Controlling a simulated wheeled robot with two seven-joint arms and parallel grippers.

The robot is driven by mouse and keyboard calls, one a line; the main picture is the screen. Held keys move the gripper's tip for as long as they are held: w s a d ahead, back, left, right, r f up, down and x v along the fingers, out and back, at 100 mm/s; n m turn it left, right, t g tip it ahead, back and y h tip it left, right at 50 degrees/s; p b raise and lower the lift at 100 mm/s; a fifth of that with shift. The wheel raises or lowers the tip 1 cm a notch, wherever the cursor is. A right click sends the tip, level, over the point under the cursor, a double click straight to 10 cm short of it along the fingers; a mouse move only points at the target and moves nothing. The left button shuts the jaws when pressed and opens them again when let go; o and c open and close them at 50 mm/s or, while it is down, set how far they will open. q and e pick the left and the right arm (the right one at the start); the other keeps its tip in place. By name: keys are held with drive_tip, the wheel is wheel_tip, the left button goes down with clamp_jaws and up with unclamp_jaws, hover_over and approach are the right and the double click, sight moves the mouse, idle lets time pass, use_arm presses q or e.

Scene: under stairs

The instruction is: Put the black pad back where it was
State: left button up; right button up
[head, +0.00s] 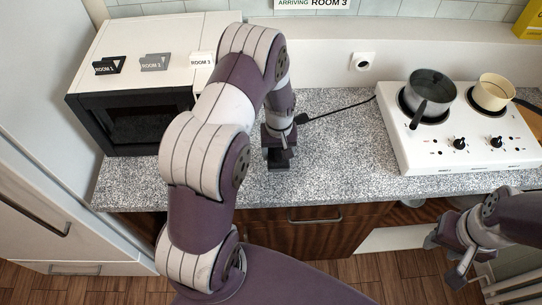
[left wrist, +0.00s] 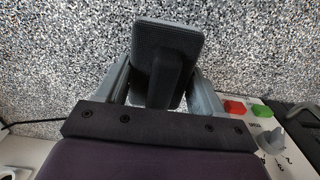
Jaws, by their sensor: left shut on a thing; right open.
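The black pad (left wrist: 168,45) is a dark, flat piece with rounded corners and a raised bar-like grip. In the left wrist view my left gripper (left wrist: 165,85) is shut on that grip, with a grey finger on each side. In the head view my left gripper (head: 279,150) points down over the middle of the counter, with the pad (head: 278,164) dark below its fingers. I cannot tell whether the pad touches the counter. My right gripper (head: 447,262) is open and empty at the lower right, in front of the counter.
The speckled counter (head: 340,170) is clear around the pad. A white-topped oven (head: 150,45) with several small room signs stands left. A white hob (head: 455,140) with a dark pan (head: 430,92) and a cream pan (head: 492,93) stands right. A black cable (head: 340,112) lies behind.

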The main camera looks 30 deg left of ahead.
sight(272, 159)
use_arm(q)
drive_tip(key=shift+s+a+f+p, duration=0.15)
drive_tip(key=shift+s+a+f, duration=0.15)
drive_tip(key=shift+a, duration=0.2)
drive_tip(key=shift+s+a+f+p, duration=0.15)
drive_tip(key=shift+s+a+f, duration=0.15)
drive_tip(key=shift+a, duration=0.15)
drive_tip(key=f, duration=0.2)
drive_tip(key=f+p, duration=0.1)
drive_tip(key=shift+w+d, duration=0.25)
drive_tip(key=shift+w+f, duration=0.15)
drive_tip(key=shift+f, duration=0.35)
drive_tip(key=shift+s+a, duration=0.1)
drive_tip(key=shift+s, duration=0.1)
drive_tip(key=shift+f, duration=0.15)
drive_tip(key=o, duration=1.3)
drive_tip(key=shift+c, duration=0.2)
drive_tip(key=shift+w, duration=0.1)
use_arm(e)
drive_tip(key=shift+d+r, duration=0.1)
drive_tip(key=shift+r, duration=0.8)
